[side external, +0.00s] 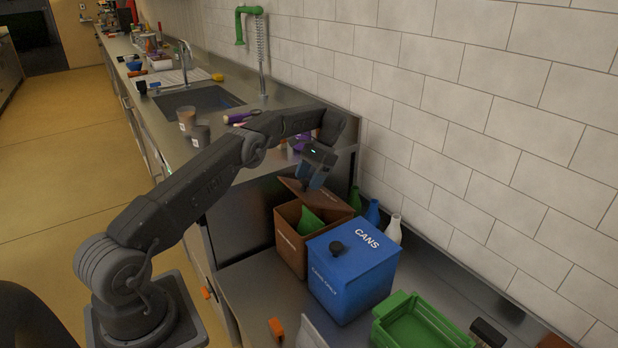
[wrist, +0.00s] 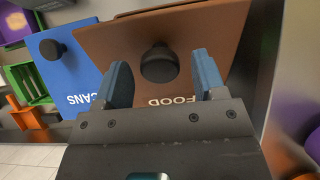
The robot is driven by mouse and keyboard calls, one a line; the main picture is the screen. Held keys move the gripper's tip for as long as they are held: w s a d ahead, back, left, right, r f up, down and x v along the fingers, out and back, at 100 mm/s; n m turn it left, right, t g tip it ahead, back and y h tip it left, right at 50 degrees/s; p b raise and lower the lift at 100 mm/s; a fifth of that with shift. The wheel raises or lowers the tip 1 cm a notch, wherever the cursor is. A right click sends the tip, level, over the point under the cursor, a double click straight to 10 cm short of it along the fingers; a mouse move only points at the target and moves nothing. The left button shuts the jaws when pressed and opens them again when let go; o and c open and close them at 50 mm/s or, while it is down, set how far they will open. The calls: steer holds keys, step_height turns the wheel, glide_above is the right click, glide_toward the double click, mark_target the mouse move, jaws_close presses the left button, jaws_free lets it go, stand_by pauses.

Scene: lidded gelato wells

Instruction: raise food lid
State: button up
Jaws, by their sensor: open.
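The brown food lid (wrist: 160,30), lettered FOOD, fills the upper wrist view. Its dark round knob (wrist: 158,63) lies between the two blue fingers of my open gripper (wrist: 162,78), with gaps on both sides. In the side view my gripper (side external: 312,178) points down at the lid (side external: 325,203), hiding the knob and part of the lid. The lid sits tilted on the brown food bin (side external: 289,241), leaving an opening where something green (side external: 311,222) shows inside.
A blue CANS bin (side external: 350,275) with a black knob (side external: 336,248) stands right beside the brown bin. Bottles (side external: 373,212) stand behind by the tiled wall. A green crate (side external: 420,325) is at front right. A raised counter with a sink (side external: 200,98) lies behind at left.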

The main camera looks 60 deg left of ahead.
steer(key=r, duration=0.4)
steer(key=shift+s+a+r, duration=0.2)
steer(key=shift+s+r, duration=0.05)
steer(key=shift+r, duration=0.05)
steer(key=s+a+r, duration=0.6)
steer(key=s, duration=0.3)
steer(key=shift+a+r, duration=0.25)
steer(key=w+d+r+t, duration=0.2)
steer(key=w+d+t, duration=0.45)
steer(key=w, duration=0.25)
steer(key=shift+g, duration=0.25)
steer(key=f, duration=1.3)
steer(key=shift+d+f, duration=0.2)
steer(key=shift+f, duration=0.05)
steer(key=shift+c, duration=0.2)
